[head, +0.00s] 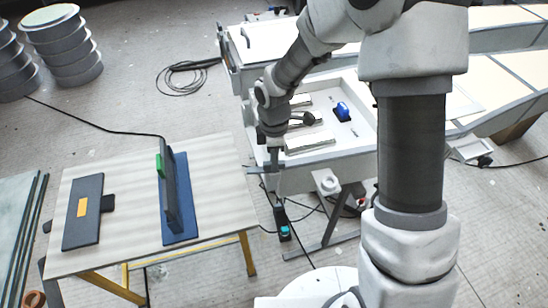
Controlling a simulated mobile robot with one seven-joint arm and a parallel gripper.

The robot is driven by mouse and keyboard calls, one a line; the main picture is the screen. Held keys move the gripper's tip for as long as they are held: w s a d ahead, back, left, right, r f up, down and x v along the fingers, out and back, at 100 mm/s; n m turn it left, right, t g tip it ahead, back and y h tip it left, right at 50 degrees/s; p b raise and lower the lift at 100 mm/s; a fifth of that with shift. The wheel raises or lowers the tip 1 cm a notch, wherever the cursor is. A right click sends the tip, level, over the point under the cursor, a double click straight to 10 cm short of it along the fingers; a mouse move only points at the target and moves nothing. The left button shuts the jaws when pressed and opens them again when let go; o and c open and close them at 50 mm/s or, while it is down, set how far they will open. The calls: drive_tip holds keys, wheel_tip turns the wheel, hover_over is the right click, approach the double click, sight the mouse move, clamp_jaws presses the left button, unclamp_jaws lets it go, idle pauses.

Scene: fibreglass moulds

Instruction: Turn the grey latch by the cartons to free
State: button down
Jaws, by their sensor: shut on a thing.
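My gripper (273,163) points down at the near left corner of a white tray-like bench (345,158). It is shut on what looks like a grey latch (256,169), a short flat bar that sticks out to the left at the bench's front edge. My fingers and wrist hide part of the latch, and its exact angle is hard to tell. Pale box-like blocks (310,142), perhaps the cartons, lie in the tray just right of my gripper.
A blue object (343,111) sits in the tray. A wooden table (130,235) at left holds a dark plate (83,212) and an upright dark panel on a blue base (181,195). Cables lie on the floor.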

drive_tip(key=shift+n+p, duration=0.35)
drive_tip(key=shift+n, duration=0.75)
drive_tip(key=c, duration=0.8)
unclamp_jaws()
drive_tip(key=shift+o, duration=0.2)
wheel_tip(320, 180, up, 18)
drive_tip(key=shift+f+p, duration=0.25)
drive_tip(key=shift+p, duration=0.2)
drive_tip(key=shift+d, duration=0.1)
